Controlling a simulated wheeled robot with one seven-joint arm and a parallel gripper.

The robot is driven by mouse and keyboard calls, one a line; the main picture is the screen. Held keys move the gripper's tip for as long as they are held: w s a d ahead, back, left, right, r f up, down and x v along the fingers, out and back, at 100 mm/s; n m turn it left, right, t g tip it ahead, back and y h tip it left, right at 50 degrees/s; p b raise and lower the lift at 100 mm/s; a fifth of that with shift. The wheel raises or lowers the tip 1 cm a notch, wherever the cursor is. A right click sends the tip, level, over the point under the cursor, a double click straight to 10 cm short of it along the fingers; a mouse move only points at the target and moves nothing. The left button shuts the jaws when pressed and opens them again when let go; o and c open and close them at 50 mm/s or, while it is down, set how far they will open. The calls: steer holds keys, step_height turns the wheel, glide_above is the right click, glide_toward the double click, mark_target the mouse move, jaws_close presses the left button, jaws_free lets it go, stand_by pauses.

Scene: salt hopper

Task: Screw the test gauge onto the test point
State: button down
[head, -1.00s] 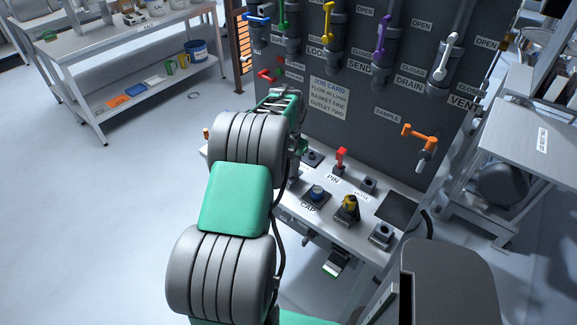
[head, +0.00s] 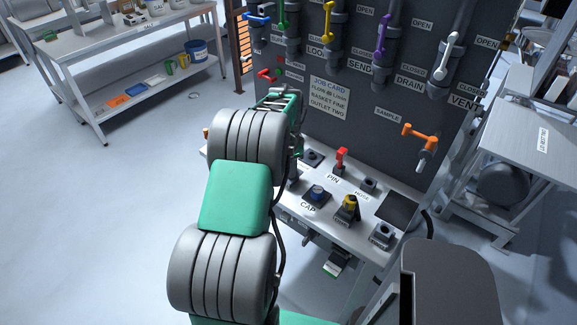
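I cannot make out the test gauge or the test point in the head view. My arm rises in front of the left part of the bench and panel and hides what lies behind it. Its far green end lies against the panel's lower left. My gripper's fingers do not show, so I cannot see whether it holds anything.
The dark panel (head: 375,130) carries coloured valve handles, a job card (head: 329,97) and an orange SAMPLE handle (head: 419,137) jutting over the bench. A grey table (head: 530,150) stands at right, a shelved table (head: 120,50) at back left. The left floor is clear.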

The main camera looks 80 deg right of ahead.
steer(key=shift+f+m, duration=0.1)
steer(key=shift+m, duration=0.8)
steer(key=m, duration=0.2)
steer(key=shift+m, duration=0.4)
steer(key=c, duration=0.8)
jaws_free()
